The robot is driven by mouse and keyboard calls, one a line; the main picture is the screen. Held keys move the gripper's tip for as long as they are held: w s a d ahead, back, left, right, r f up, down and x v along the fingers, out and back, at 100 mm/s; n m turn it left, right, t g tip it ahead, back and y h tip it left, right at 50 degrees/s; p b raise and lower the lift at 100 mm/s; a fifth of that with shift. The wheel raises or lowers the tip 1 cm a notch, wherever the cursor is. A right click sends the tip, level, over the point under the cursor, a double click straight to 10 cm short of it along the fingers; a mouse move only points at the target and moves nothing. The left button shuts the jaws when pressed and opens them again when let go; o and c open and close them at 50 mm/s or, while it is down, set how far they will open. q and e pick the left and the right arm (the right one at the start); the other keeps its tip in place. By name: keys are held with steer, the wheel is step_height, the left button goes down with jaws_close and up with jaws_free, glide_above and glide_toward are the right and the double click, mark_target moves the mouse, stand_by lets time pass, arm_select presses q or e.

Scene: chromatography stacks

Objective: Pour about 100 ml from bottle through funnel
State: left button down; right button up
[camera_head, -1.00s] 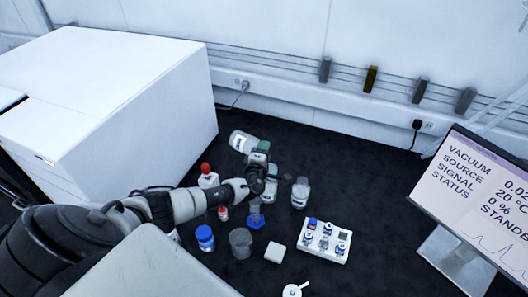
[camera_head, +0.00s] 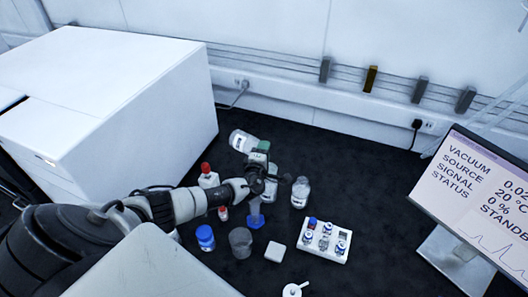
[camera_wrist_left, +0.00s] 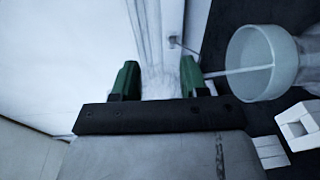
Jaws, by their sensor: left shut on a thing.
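My left gripper (camera_head: 260,156) is shut on a clear bottle with a pale label (camera_head: 243,141), which is strongly tilted on the far side of the green fingers. In the left wrist view, clear material shows between the green fingertips (camera_wrist_left: 158,78). Below the gripper stands a clear cylinder with a blue base (camera_head: 256,216). A clear vessel (camera_head: 270,188) shows just beside the gripper; I cannot tell whether it is the funnel. A round translucent rim (camera_wrist_left: 262,62) is right of the fingers in the left wrist view. My right gripper is not in view.
Nearby stand a red-capped bottle (camera_head: 207,178), a clear bottle (camera_head: 300,193), a blue-capped jar (camera_head: 205,238) and a beaker (camera_head: 240,242). A white vial rack (camera_head: 334,256) and small white block (camera_head: 275,252) are to the right. A white instrument (camera_head: 130,100) and a monitor (camera_head: 485,200) flank the black bench.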

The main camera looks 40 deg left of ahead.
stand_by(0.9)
arm_select(q)
steer(key=shift+a+r+n+p, duration=0.2)
steer(key=shift+r+n+p, duration=0.3)
steer(key=shift+p, duration=0.15)
steer(key=shift+a+n+g+h+p, duration=0.1)
steer(key=shift+n+g+h+p, duration=0.25)
steer(key=shift+n, duration=0.25)
steer(key=shift+a+r+n+g+p, duration=0.15)
steer(key=shift+r+n+g+p, duration=0.1)
steer(key=shift+r+n+p, duration=0.5)
steer(key=shift+a+r+n+h, duration=0.1)
steer(key=shift+n+h, duration=0.15)
steer(key=shift+n, duration=0.3)
steer(key=shift+r, duration=0.1)
